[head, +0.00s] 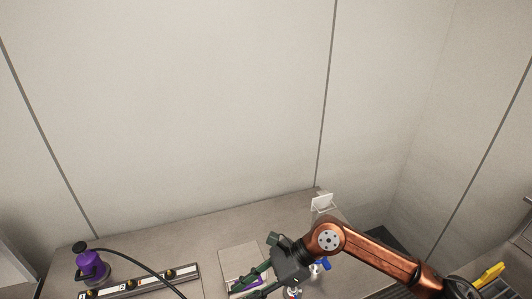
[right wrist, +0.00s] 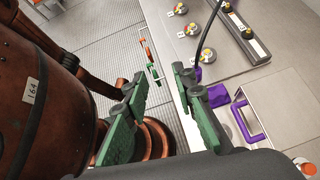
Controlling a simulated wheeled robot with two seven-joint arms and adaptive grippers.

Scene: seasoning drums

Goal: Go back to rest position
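My right gripper (head: 258,281) comes in from the right on a copper arm and is above the front of the counter (head: 195,228) in the head view. In the right wrist view its two green fingers (right wrist: 160,84) are spread apart, with nothing between them. A light panel or tray (head: 238,258) lies on the counter under and beside the gripper. In the right wrist view, a purple handle (right wrist: 243,122) shows at its edge. My left gripper is in neither view.
A purple device (head: 92,266) with a black cable stands at the counter's left, beside a strip with numbered knobs (head: 140,284). A white stand (head: 322,203) is at the back right. A wall (head: 190,110) closes off the back. A yellow item (head: 489,274) is at far right.

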